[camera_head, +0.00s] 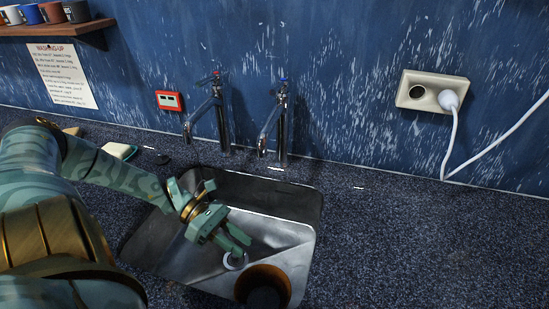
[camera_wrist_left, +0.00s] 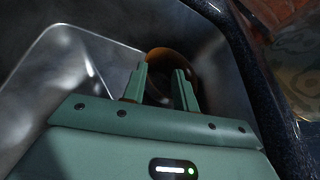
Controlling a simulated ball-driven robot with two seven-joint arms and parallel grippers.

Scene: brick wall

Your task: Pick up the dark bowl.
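The dark bowl (camera_head: 263,287), brown with a black inside, sits in the front right part of the metal sink (camera_head: 160,245), cut off by the lower picture edge. In the left wrist view, the bowl (camera_wrist_left: 172,58) shows beyond and between my fingers, which partly hide it. My left gripper (camera_head: 241,246) is inside the sink area, behind and left of the bowl in the head view. Its two fingers are apart with nothing between them; in the wrist view the gripper (camera_wrist_left: 161,72) points toward the bowl. I cannot tell whether it touches the bowl. My right gripper is out of view.
Two taps (camera_head: 218,115) (camera_head: 278,125) stand behind the sink. A green and white sponge (camera_head: 121,151) lies on the dark counter at left. A wall socket (camera_head: 425,92) with a white plug and cable is at right. The counter right of the sink is clear.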

